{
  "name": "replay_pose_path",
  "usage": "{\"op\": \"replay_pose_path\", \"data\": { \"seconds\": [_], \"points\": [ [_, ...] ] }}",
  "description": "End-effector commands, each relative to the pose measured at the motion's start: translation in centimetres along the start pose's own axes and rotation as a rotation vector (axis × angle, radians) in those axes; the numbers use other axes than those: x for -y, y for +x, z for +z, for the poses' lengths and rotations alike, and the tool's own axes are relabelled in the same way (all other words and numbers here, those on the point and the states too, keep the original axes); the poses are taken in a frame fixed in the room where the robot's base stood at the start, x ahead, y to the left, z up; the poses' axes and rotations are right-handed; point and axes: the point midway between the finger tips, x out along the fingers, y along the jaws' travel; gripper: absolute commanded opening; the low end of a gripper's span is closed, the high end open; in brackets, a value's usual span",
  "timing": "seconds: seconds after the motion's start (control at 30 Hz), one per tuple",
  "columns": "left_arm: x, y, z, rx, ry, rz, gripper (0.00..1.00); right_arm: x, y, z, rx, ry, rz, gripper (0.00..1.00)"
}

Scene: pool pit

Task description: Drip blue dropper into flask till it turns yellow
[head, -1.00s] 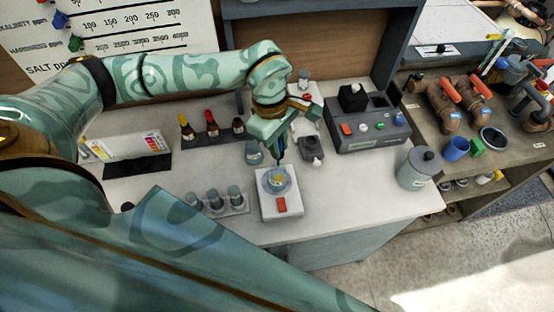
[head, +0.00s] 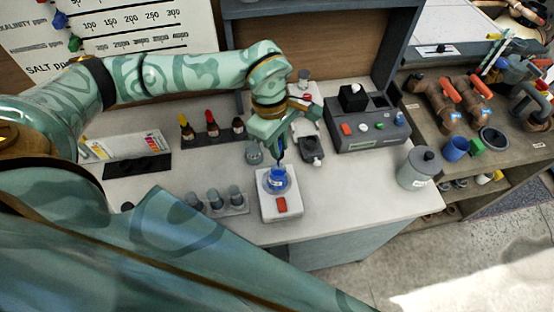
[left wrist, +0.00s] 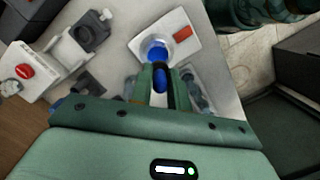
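The flask (head: 277,181) stands on a white stirrer plate (head: 283,207) with a red switch. Its liquid looks blue now. My left gripper (head: 279,147) is above the flask, pointing down, shut on the blue dropper (left wrist: 160,76). The dropper's tip points down into or just over the flask mouth; I cannot tell which. In the left wrist view the dropper's blue body sits between the two green fingers, with the blue flask (left wrist: 156,50) just beyond it. My right gripper does not show.
A rack of droppers (head: 212,129) stands behind on the left. Small capped vials (head: 215,200) sit left of the plate. A grey control box (head: 367,123) and a lidded grey pot (head: 419,168) are to the right. The bench front right of the plate is clear.

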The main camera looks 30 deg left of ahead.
Motion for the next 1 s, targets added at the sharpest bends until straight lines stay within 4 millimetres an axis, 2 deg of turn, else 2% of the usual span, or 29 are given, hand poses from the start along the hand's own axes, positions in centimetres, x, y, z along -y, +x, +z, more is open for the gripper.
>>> {"op": "replay_pose_path", "data": {
  "seconds": [0.83, 0.87, 0.9, 1.0],
  "points": [
    [0.0, 0.0, 0.0, 0.0, 0.0, 0.0, 0.13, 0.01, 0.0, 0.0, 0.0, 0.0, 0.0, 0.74],
    [0.0, 0.0, 0.0, 0.0, 0.0, 0.0, 0.12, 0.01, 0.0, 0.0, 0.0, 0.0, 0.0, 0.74],
    [0.0, 0.0, 0.0, 0.0, 0.0, 0.0, 0.04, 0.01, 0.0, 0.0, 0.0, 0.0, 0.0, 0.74],
    [0.0, 0.0, 0.0, 0.0, 0.0, 0.0, 0.04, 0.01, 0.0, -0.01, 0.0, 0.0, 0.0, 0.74]
  ]
}}
